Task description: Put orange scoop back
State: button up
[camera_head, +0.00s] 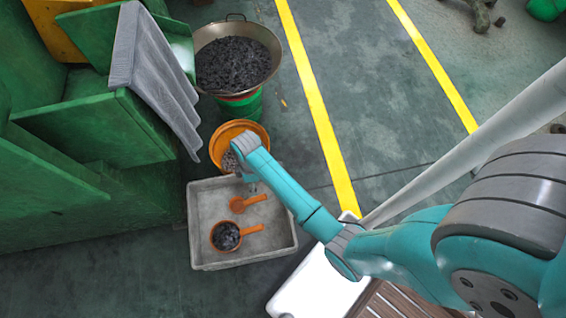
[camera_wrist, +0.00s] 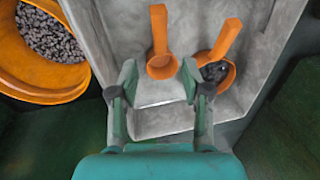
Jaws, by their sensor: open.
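Two orange scoops lie in a grey tray (camera_head: 275,255). The smaller scoop (camera_head: 237,205) looks empty; in the wrist view this scoop (camera_wrist: 160,65) has its handle pointing up the picture. The larger scoop (camera_head: 250,230) holds dark pieces; this scoop (camera_wrist: 228,38) also shows in the wrist view, right of the smaller one. My gripper (camera_wrist: 160,88) is open and empty, its fingers apart just below the smaller scoop's bowl in the wrist picture. In the head view my gripper (camera_head: 250,186) is mostly hidden by my arm, above the tray's far part.
An orange bucket (camera_head: 222,140) with grey pieces stands right behind the tray. Further back a wide metal pan (camera_head: 272,40) of dark pieces sits on a green drum (camera_head: 240,106).

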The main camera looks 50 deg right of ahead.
jog(key=s+a+m+t+h, duration=0.1)
jog(key=s+m+t, duration=0.5)
jog(key=s, duration=1)
jog(key=s+r+m+t, duration=0.1)
jog(key=s+r+t, duration=0.2)
jog(key=r, duration=0.7)
jog(key=s+r+m+t, duration=0.1)
jog(key=s+r+t, duration=0.3)
jog(key=r, duration=0.7)
jog(key=s+r+m+t, duration=0.2)
jog(key=s+r, duration=0.4)
jog(key=r, duration=0.5)
jog(key=shift+a+t+h, duration=0.3)
jog(key=shift+t, duration=0.4)
